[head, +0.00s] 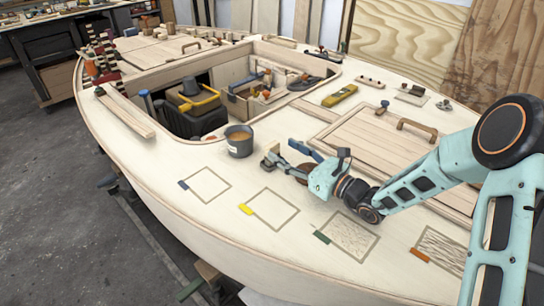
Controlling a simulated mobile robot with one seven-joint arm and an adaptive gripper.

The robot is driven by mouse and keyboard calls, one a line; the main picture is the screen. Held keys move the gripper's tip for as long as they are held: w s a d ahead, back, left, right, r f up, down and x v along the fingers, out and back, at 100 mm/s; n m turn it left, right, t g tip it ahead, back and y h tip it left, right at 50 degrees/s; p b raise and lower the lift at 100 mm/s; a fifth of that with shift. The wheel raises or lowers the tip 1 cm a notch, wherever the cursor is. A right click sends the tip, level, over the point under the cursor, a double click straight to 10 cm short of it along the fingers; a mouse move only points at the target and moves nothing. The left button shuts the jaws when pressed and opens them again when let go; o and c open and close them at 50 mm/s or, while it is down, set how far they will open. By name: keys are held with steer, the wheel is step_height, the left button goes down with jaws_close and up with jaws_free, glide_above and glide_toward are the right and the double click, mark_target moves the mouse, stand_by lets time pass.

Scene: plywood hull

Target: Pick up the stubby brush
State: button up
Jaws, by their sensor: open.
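My gripper (279,154) is open, low over the pale plywood deck (245,181), just right of a grey pot. One finger reaches left and the other, bluish, lies behind it. A round reddish-brown thing (304,172) shows between the fingers, partly hidden by my gripper. It may be the stubby brush, but I cannot tell for sure, nor whether a finger touches it.
The grey pot (239,141) with tan contents stands close to my gripper. An open hatch with a black and yellow tool case (198,98) lies behind. A handled wooden hatch cover (373,140) is at right. Several taped squares (207,185) mark the front deck.

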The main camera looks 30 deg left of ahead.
mark_target(272, 144)
steer(key=x, duration=0.4)
steer(key=shift+s+a, duration=0.1)
steer(key=shift+s, duration=0.25)
steer(key=shift+w+a+r, duration=0.1)
steer(key=shift+w+a, duration=0.1)
steer(key=shift+a, duration=0.3)
steer(key=shift+c, duration=0.6)
steer(key=c, duration=1.2)
steer(key=shift+o, duration=0.2)
steer(key=shift+r, duration=0.15)
